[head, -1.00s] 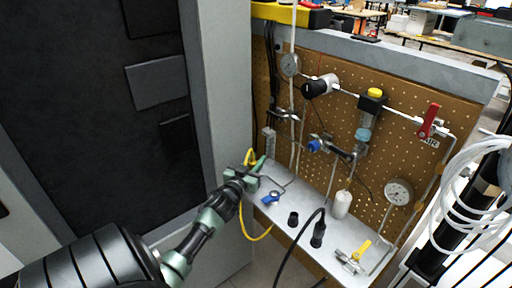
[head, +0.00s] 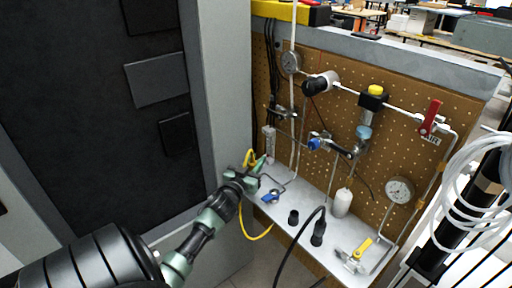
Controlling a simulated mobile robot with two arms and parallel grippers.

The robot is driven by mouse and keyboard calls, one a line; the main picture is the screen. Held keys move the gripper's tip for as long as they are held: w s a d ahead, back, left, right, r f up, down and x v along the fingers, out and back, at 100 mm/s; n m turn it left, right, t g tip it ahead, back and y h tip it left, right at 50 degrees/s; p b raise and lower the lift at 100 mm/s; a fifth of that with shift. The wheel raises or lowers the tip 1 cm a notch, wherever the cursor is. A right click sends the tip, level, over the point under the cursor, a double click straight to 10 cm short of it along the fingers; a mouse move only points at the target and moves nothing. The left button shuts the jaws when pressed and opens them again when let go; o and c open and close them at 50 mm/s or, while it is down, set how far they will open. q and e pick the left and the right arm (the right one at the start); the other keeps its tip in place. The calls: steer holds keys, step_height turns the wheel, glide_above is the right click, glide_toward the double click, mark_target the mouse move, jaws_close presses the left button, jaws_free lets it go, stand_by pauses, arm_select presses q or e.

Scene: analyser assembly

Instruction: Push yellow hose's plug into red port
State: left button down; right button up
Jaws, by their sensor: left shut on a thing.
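My left gripper (head: 252,176) is at the left end of the metal shelf, in front of the pegboard's lower left corner. It is shut on the yellow hose's end; the fingers hide most of the plug. The yellow hose (head: 256,237) loops up above the gripper and hangs below it past the shelf's front edge. I cannot make out the red port; it may be hidden or too small to see. I cannot tell whether the plug touches anything. My right gripper is not in view.
The metal shelf (head: 329,247) carries a blue-handled valve (head: 271,196), a black cap (head: 293,217), a black plug with a cable (head: 318,232), a white bottle (head: 342,203) and a yellow-handled valve (head: 361,247). The pegboard (head: 400,150) holds pipes and gauges. A grey cabinet wall (head: 228,100) stands at left.

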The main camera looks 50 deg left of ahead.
mark_target(251, 169)
arm_select(q)
steer(key=shift+f, duration=0.2)
steer(key=c, duration=1.1)
jaws_free()
steer(key=v, duration=0.8)
steer(key=shift+w, duration=0.1)
